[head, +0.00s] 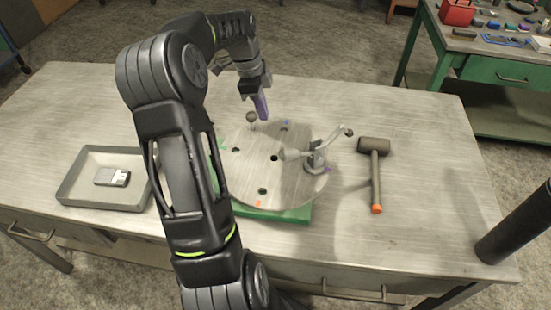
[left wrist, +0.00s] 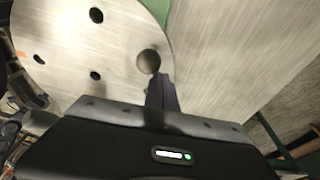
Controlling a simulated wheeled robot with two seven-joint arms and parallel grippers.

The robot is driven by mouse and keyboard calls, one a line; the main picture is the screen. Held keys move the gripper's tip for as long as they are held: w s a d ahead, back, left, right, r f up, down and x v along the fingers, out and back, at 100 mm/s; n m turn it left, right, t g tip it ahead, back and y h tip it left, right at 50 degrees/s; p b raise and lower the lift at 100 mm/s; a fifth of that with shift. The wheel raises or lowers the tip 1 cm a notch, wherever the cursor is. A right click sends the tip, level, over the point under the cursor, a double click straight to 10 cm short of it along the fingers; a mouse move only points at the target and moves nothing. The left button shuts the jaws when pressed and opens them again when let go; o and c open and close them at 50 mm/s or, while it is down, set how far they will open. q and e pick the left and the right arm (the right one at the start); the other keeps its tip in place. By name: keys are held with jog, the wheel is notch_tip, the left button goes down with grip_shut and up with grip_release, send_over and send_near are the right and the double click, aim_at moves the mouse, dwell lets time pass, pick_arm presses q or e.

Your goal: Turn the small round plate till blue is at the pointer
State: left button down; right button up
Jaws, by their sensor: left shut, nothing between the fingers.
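The round grey plate (head: 245,180) lies on a green base (head: 290,214). It has dark holes and coloured marks at its rim: blue (head: 286,123) at the far side, orange (head: 259,203) at the near side, green at the left, purple at the right. A ball knob (head: 251,117) stands at the plate's far rim; it also shows in the left wrist view (left wrist: 148,61). My left gripper (head: 262,112), with purplish fingers, is shut and empty right beside the knob; whether they touch I cannot tell. I cannot clearly make out a pointer. My right gripper is out of view.
A grey metal fitting (head: 316,158) with a bent arm stands at the plate's right side. A mallet (head: 375,165) lies right of it. A tray (head: 75,190) holding a small grey device (head: 112,177) is at the left.

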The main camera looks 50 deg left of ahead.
aim_at(249, 114)
pick_arm(q)
jog(key=shift+s, duration=0.15)
jog(key=shift+s+a, duration=0.4)
jog(key=shift+s, duration=0.35)
jog(key=shift+s+a+b, duration=0.3)
jog(key=shift+s+b, duration=0.05)
jog(key=shift+s, duration=0.5)
jog(key=shift+s+a, duration=0.15)
jog(key=shift+s, duration=0.6)
jog(key=shift+s+b, duration=0.1)
jog(key=shift+b, duration=0.2)
jog(key=shift+s, duration=0.8)
jog(key=shift+b, duration=0.3)
